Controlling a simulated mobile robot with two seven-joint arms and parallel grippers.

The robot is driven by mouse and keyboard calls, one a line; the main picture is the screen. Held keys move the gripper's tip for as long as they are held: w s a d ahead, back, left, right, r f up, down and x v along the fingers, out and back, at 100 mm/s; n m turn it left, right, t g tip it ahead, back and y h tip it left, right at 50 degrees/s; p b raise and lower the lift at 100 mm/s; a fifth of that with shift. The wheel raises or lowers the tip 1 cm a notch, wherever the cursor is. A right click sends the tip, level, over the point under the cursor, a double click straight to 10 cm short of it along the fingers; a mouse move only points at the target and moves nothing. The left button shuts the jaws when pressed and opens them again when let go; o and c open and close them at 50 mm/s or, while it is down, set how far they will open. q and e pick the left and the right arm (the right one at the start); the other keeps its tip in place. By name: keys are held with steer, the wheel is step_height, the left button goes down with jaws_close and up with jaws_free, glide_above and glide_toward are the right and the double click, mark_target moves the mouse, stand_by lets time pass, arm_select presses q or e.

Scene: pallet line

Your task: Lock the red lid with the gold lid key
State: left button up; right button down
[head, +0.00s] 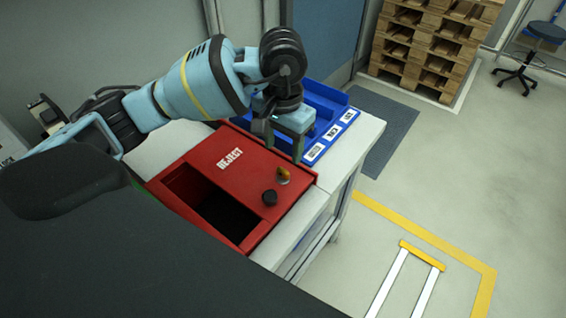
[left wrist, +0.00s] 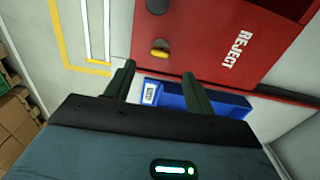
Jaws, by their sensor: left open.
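The red lid (head: 228,170) lies on a red box on the bench, with white REJECT lettering; it also shows in the left wrist view (left wrist: 206,52). A dark rectangular opening shows beside it. The gold lid key (head: 283,176) sits at the lid's right side; it also shows in the left wrist view (left wrist: 160,50). I cannot tell how deep it is seated. My left gripper (head: 284,148) is open and empty, above the lid's back edge, apart from the key. In the left wrist view its fingers (left wrist: 158,68) point toward the key. My right gripper is not in view.
A black knob (head: 270,198) stands on the lid close to the key. A blue tray (head: 335,120) with white labels lies behind the box. The white bench top (head: 305,220) is clear in front. Stacked pallets (head: 425,45) stand far off at the back.

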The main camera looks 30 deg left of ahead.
mark_target(283, 170)
arm_select(q)
step_height(283, 170, down, 6)
steer(key=shift+r, duration=0.1)
steer(key=shift+f, duration=0.8)
steer(key=shift+c, duration=0.3)
steer(key=c, duration=0.9)
